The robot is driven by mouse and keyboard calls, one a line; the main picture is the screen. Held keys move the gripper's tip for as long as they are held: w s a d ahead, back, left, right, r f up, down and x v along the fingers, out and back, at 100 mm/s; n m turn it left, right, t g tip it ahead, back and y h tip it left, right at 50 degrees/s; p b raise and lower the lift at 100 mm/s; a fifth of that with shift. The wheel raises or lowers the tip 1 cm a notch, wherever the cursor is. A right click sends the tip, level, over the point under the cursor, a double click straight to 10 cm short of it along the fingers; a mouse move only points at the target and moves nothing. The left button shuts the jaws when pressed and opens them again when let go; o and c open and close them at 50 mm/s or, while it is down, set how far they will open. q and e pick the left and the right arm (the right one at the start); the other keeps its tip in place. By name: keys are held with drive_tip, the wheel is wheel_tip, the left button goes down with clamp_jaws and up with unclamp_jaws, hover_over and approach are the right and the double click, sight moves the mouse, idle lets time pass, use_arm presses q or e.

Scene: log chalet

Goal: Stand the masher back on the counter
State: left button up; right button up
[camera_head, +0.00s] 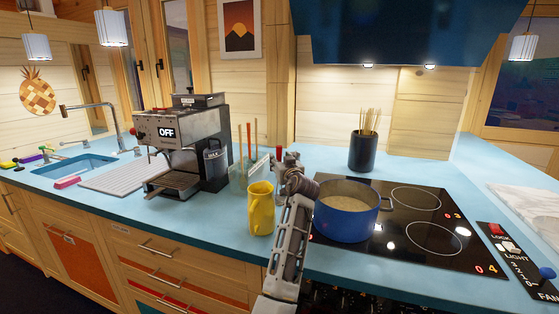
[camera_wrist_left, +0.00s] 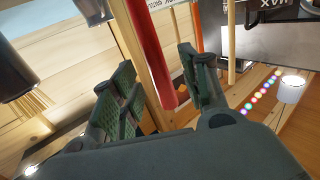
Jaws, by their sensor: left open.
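The masher shows as a red handle (camera_wrist_left: 152,50) between my left gripper's fingers in the left wrist view, which is upside down. Its free end points up in the room. In the head view only a small red tip (camera_head: 279,151) shows above the gripper; the masher's lower part is hidden, so I cannot tell what it rests on. My left gripper (camera_head: 284,170) is open, with its fingers on either side of the handle; it also shows in the wrist view (camera_wrist_left: 157,66). The blue counter (camera_head: 210,225) runs below. My right gripper is not in view.
A blue pot (camera_head: 346,222) on the black hob is close on the right. A coffee machine (camera_head: 215,125) stands left. Bare counter lies before the machine.

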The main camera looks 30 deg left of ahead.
use_arm(q)
drive_tip(key=shift+v, duration=2.5)
wheel_tip(320, 180, up, 9)
drive_tip(key=p, duration=0.9)
drive_tip(key=shift+r+p, duration=0.55)
